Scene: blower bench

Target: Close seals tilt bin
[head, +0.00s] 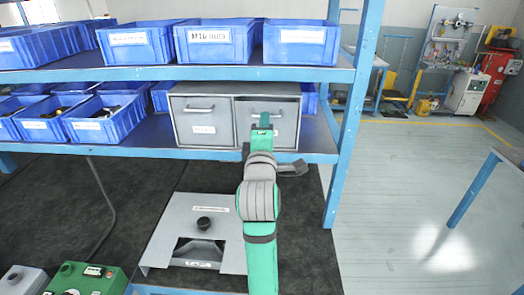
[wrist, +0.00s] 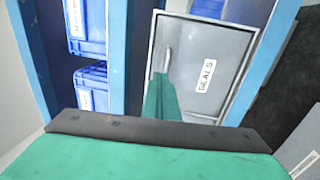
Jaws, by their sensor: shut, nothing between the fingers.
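A grey two-bin tilt cabinet stands on the middle shelf in the head view. Its right bin (head: 285,133) has a bar handle and is partly covered by my arm. In the wrist view the seals tilt bin (wrist: 222,62) shows a grey front with a raised rim and a "SEALS" label. Its front looks nearly flush in the head view; I cannot tell whether a small tilt is left. My gripper (head: 264,117) is shut and empty in front of the right bin. In the wrist view its green fingers (wrist: 163,82) lie beside the handle; contact is unclear.
The left grey bin (head: 203,126) sits beside it. Blue bins (head: 103,118) fill the shelf to the left, and labelled blue bins (head: 215,46) stand above. A blue rack post (head: 352,115) rises close on the right. A grey stand with a black knob (head: 204,224) is below.

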